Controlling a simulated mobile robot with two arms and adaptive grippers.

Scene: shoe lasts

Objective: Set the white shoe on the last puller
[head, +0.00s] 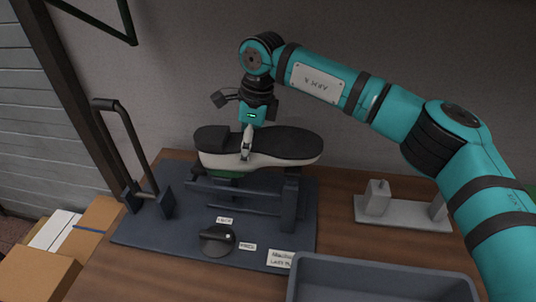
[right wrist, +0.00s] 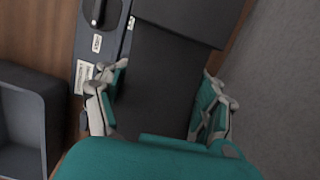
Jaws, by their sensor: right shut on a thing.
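The white shoe (head: 262,160) is sole up in the head view, its black sole on top and its white side below. It lies level over the posts and bars of the last puller (head: 215,258), a dark blue-grey machine. I cannot tell whether it rests on them or hangs just above. A green part shows under its left end. My right gripper (head: 247,147) comes down from above and is shut across the shoe's middle. In the right wrist view the fingers stand on both sides of the black sole (right wrist: 160,75). My left gripper is not in view.
The puller has a tall lever (head: 133,135) at the left and a black knob (head: 217,238) in front. A grey tray (head: 385,268) stands at the front right. A light grey fixture (head: 402,214) sits behind it. Cardboard boxes (head: 35,275) are at the left. A wall is behind.

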